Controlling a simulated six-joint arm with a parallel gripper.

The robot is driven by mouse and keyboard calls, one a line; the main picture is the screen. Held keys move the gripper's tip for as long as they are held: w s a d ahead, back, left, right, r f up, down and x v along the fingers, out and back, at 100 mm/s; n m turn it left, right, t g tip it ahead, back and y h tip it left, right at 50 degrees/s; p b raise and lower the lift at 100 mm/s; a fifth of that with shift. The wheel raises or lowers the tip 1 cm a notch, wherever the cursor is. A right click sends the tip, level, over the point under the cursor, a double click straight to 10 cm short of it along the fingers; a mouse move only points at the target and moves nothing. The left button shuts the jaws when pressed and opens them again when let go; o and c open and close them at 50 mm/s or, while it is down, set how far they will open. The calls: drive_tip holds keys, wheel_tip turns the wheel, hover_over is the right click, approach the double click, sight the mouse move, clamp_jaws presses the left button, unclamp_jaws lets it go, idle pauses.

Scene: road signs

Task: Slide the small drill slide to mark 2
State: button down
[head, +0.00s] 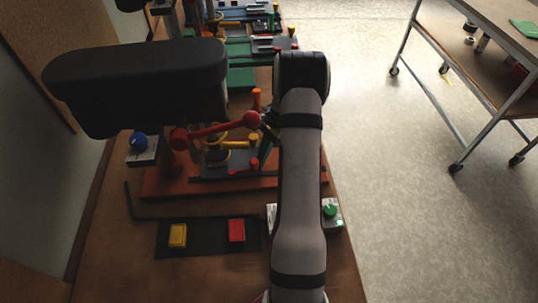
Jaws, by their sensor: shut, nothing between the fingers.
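A drill stand with a big dark head (140,82) and a red ball-ended lever (215,131) stands on an orange-red base (165,182). Under the lever, a low slide assembly with a yellow ring and red pegs (238,170) sits on that base; I take it for the small drill slide. No mark numbers can be read, so I cannot tell its position. My gripper (268,126) is mostly hidden beside my dark wrist. Its dark tips look shut and empty, close to the lever's right ball; contact cannot be told.
A dark panel with a yellow button (177,235) and a red button (236,230) lies in front. A blue knob (139,141) stands left, a green knob (330,211) right. More coloured fixtures (245,45) fill the far bench. A wheeled cart (495,60) stands across open floor.

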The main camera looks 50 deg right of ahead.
drive_tip(key=shift+w+a, duration=0.6)
drive_tip(key=d, duration=0.3)
drive_tip(key=s+d+r, duration=0.1)
drive_tip(key=shift+d, duration=0.35)
drive_tip(key=v, duration=0.9)
drive_tip(key=s+a+r+n+g+h, duration=0.1)
drive_tip(key=s+a+r+n+g, duration=0.3)
drive_tip(key=s+a, duration=0.4)
drive_tip(key=s+a+r+n+g+h, duration=0.2)
drive_tip(key=s+a+n+g, duration=0.25)
drive_tip(key=s, duration=0.55)
drive_tip(key=a+r+n+t, duration=0.2)
drive_tip(key=a+n+t, duration=0.4)
drive_tip(key=a, duration=2.1)
drive_tip(key=shift+w+r+n+t+y, duration=0.15)
drive_tip(key=shift+w+n+t+y, duration=0.2)
drive_tip(key=shift+w+t, duration=0.25)
